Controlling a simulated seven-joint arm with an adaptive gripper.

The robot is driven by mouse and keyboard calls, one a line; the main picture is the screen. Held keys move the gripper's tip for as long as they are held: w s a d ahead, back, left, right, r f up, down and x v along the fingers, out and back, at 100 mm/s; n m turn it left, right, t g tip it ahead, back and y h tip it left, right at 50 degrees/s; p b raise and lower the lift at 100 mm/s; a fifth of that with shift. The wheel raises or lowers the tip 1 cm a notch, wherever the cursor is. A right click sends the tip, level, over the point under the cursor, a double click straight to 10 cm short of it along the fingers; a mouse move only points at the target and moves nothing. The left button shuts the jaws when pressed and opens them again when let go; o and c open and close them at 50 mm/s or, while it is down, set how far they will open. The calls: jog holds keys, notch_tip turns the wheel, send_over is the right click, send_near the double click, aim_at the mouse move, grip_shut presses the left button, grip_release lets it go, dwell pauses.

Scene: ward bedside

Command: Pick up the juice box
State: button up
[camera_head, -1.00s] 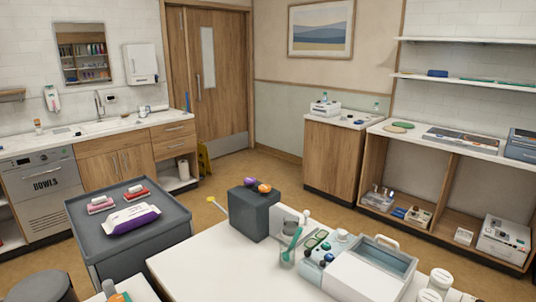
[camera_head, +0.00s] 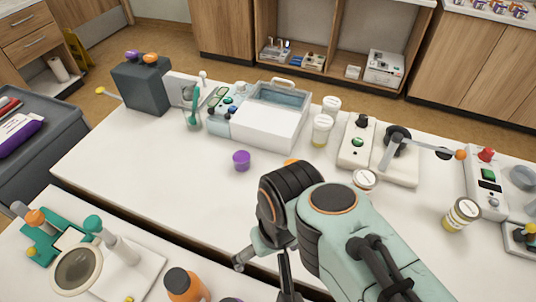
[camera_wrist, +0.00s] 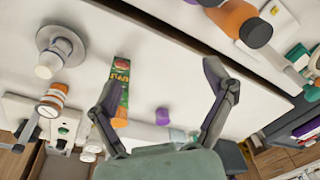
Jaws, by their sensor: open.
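The juice box (camera_wrist: 121,80) is a narrow green carton with a red and yellow print. In the wrist view it stands out from the white table, just beside the tip of the left finger. I cannot tell whether the finger touches the carton. In the head view my arm hides the carton, and the gripper shows only partly at the bottom centre. An orange piece (camera_head: 291,161) peeks out behind my arm.
A purple cup (camera_head: 241,160) and a lidded white jar (camera_head: 364,179) stand near my arm. A white-blue case (camera_head: 258,127) and bottles (camera_head: 322,129) stand behind. A gap separates two tables.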

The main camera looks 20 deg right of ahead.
jog(key=w+d+f+m+h, duration=0.1)
jog(key=w+d+f+m, duration=0.2)
jog(key=w+d+m, duration=0.65)
jog(key=f, duration=0.2)
jog(key=w+d+f+n+g, duration=0.1)
jog(key=f, duration=0.1)
jog(key=d+f+n, duration=0.1)
jog(key=f, duration=0.1)
jog(key=shift+w, duration=0.3)
notch_tip(320, 180, down, 6)
jog(key=shift+r, duration=0.1)
jog(key=c, duration=1.3)
